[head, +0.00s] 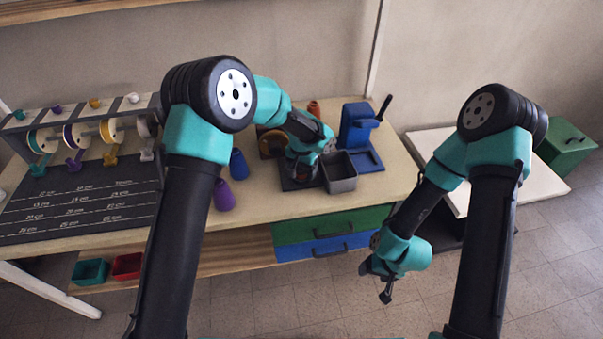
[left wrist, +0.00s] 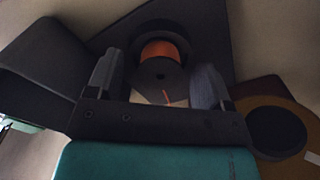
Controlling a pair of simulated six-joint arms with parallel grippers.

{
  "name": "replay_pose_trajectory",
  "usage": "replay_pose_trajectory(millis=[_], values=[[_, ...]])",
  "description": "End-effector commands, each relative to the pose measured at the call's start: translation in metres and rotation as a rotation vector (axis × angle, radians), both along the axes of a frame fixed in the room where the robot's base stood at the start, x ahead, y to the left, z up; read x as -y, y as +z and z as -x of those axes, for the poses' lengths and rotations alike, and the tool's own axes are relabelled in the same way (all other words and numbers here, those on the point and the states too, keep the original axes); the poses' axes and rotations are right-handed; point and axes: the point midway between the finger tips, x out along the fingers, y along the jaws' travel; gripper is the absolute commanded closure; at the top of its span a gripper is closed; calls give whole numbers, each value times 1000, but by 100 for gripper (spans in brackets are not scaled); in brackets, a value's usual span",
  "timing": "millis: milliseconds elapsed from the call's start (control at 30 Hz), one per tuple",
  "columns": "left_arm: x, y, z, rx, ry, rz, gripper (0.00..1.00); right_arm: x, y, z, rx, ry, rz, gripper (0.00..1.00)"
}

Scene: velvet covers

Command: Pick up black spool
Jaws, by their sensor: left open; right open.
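The black spool (left wrist: 160,80), with dark flanges and an orange winding, shows in the left wrist view between and just beyond the fingers of my left gripper (left wrist: 157,88). The fingers are open, one on each side of it, and I cannot tell whether either touches it. In the head view my left gripper (head: 302,172) is low over a dark pad on the table, and its arm hides the spool. My right gripper (head: 384,284) is open and empty, hanging over the floor in front of the table.
A grey open bin (head: 341,184) stands close to the right of my left gripper, with a blue device (head: 357,128) behind it. A brown round piece (head: 270,146) is to its left. Purple (head: 224,196) and blue cones (head: 238,164) stand further left, near a spool rack (head: 80,128).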

Motion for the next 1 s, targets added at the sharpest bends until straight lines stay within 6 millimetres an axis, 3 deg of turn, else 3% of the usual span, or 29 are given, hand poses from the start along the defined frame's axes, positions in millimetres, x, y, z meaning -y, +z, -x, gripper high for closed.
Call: replay_pose_trajectory(millis=[167, 767, 1000], values=[[0, 0, 0, 0, 0, 0, 26, 0, 0, 0, 0, 0, 0, 28], [0, 0, 0, 0, 0, 0, 82, 0, 0, 0, 0, 0, 0, 28], [0, 2, 0, 0, 0, 0, 82, 0, 0, 0, 0, 0, 0, 28]])
